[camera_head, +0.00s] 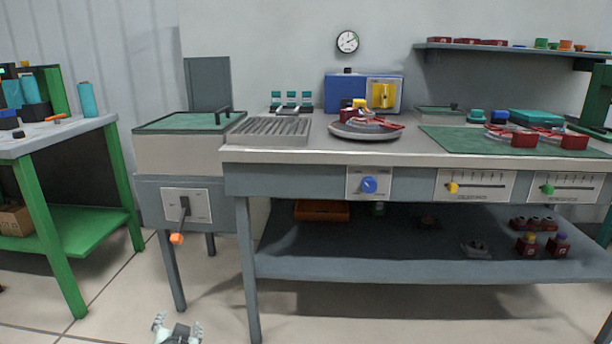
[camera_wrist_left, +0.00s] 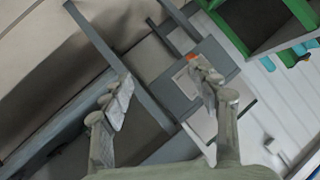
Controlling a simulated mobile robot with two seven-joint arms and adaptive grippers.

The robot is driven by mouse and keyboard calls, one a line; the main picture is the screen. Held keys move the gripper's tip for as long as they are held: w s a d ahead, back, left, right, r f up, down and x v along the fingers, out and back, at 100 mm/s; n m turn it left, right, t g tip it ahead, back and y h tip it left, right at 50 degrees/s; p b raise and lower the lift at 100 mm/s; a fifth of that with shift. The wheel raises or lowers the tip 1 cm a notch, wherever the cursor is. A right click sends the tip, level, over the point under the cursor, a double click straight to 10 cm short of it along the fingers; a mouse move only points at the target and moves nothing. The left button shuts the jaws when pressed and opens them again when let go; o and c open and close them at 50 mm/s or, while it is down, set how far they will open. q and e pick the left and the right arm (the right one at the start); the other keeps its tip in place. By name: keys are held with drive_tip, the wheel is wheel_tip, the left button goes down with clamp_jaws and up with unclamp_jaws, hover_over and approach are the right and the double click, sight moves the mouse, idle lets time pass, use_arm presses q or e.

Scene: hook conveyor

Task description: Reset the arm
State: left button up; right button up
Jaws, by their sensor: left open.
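My left gripper (camera_head: 177,331) shows at the bottom edge of the head view, low in front of the workbench and apart from everything. In the left wrist view my left gripper (camera_wrist_left: 165,98) has its two fingers spread wide with nothing between them. Behind the fingers that view shows the grey bench legs and the switch panel with its orange-tipped lever (camera_wrist_left: 192,57). My right gripper is in neither view.
A grey workbench (camera_head: 300,154) with a lower shelf stands ahead. A lidded box unit (camera_head: 160,155) with an orange-tipped lever (camera_head: 177,238) adjoins its left end. A green-legged table (camera_head: 50,215) stands at the left. The floor in front is clear.

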use_arm(q)
drive_tip(key=s+a+f+m+g, duration=0.1)
drive_tip(key=s+a+f+g, duration=0.15)
drive_tip(key=s, duration=0.75)
drive_tip(key=s+a+f+g, duration=0.1)
drive_tip(key=s+a+g, duration=0.25)
drive_tip(key=s, duration=0.65)
drive_tip(key=s+a+f+m+g, duration=0.15)
drive_tip(key=s+a, duration=0.25)
drive_tip(key=s, duration=0.6)
drive_tip(key=s+d+f+n+g+h, duration=0.1)
drive_tip(key=d+f, duration=0.2)
drive_tip(key=d, duration=0.3)
drive_tip(key=s+d+f+n+h+p, duration=0.1)
drive_tip(key=d+f+n+h, duration=0.1)
drive_tip(key=d+f, duration=0.2)
drive_tip(key=shift+d+f+g, duration=0.2)
drive_tip(key=shift+d+g, duration=0.15)
drive_tip(key=shift+d, duration=1.05)
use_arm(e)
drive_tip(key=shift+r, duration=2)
use_arm(q)
drive_tip(key=shift+n, duration=0.25)
